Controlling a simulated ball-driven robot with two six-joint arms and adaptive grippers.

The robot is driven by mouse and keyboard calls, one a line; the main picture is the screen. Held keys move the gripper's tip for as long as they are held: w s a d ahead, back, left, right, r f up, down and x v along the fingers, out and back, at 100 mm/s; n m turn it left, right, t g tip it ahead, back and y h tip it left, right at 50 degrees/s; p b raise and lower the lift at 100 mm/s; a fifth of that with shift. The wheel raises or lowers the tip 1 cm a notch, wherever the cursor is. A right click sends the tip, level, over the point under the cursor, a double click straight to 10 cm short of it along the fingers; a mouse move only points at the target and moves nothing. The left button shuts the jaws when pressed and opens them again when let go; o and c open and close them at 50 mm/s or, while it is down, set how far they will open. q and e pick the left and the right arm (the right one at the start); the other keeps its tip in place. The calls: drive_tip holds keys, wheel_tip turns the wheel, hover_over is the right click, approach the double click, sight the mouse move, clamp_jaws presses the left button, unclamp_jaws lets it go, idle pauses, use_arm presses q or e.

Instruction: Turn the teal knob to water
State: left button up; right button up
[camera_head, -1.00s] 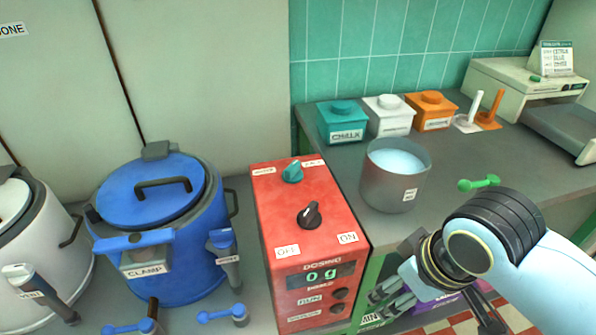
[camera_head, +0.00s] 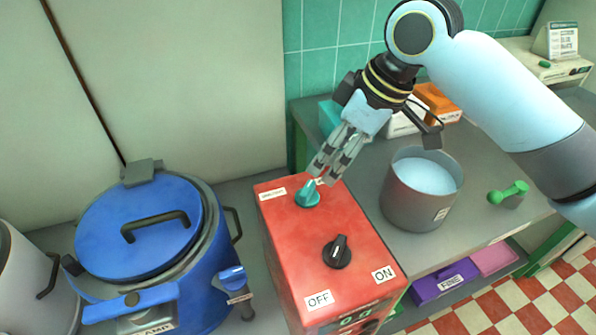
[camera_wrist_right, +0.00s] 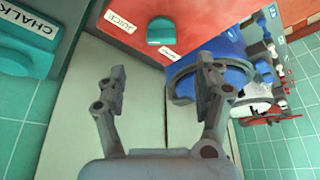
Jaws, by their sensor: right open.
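The teal knob (camera_head: 308,196) sits on top of the red dosing box (camera_head: 327,225), towards its far end. A white label (camera_head: 273,193) lies to its left, too small to read; a label on its right is mostly hidden by my fingers. My right gripper (camera_head: 324,174) is open and empty, its fingertips just above and behind the knob. In the right wrist view, the teal knob (camera_wrist_right: 160,31) lies ahead of and between the spread fingers (camera_wrist_right: 162,72), apart from them. A label beside it reads JUICE (camera_wrist_right: 131,19). My left gripper is not in view.
A black knob (camera_head: 337,252) stands nearer on the box, by OFF and ON labels. A blue lidded kettle (camera_head: 150,235) is left. A steel pot (camera_head: 420,200) and a green dumbbell-shaped thing (camera_head: 508,193) are on the right counter, with lidded boxes behind.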

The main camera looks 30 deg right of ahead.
sight(309, 188)
drive_tip(key=x, duration=0.6)
drive_tip(key=shift+s+a, duration=0.15)
drive_tip(key=shift+s, duration=0.05)
drive_tip(key=x, duration=0.3)
drive_tip(key=shift+w, duration=0.15)
drive_tip(key=shift+w+f, duration=0.15)
drive_tip(key=shift+f, duration=0.45)
drive_tip(key=shift+c, duration=1.6)
drive_tip(key=c, duration=0.8)
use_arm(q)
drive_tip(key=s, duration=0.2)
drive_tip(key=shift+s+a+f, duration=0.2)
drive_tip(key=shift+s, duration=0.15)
use_arm(e)
drive_tip(key=shift+c, duration=0.2)
